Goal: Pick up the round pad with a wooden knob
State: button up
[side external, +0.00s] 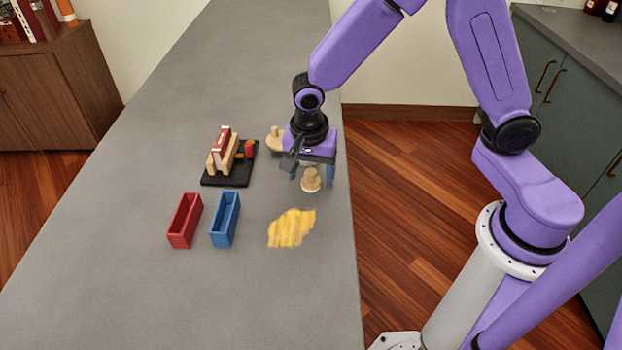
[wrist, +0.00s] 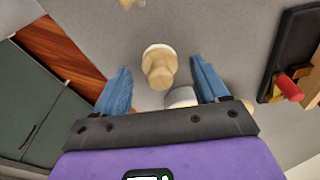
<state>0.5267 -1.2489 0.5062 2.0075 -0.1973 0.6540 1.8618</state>
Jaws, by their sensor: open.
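The round pad with a wooden knob (side external: 311,181) stands upright on the grey counter, with a pale rim at its base. In the wrist view the pad (wrist: 159,66) shows with its knob toward the camera, roughly between the fingertips. My gripper (side external: 311,173) is open and points down over the pad. In the wrist view both blue fingers of my gripper (wrist: 160,68) are spread, one on each side of the knob, with gaps. Nothing is held. A pale round item (wrist: 182,97) lies partly hidden by the gripper body.
A wooden piece (side external: 275,138) stands behind my gripper. A black stand (side external: 228,182) with blocks is to the left. Red (side external: 184,221) and blue (side external: 225,220) bins and a yellow patch (side external: 291,229) lie nearer the camera. The counter's right edge is close.

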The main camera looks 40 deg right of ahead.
aim_at(312, 170)
jog(key=shift+f, duration=0.15)
jog(key=c, duration=1.1)
jog(key=shift+c, duration=0.2)
jog(key=shift+r, duration=0.6)
notch_tip(312, 170, up, 2)
jog(key=shift+r, duration=0.2)
jog(key=s+d+r, duration=0.2)
jog(key=s+r, duration=0.2)
jog(key=s, duration=0.2)
jog(key=s+d+r, duration=0.2)
jog(key=s+r, duration=0.3)
jog(key=s, duration=0.2)
jog(key=shift+d+r, duration=0.2)
jog(key=shift+d, duration=0.2)
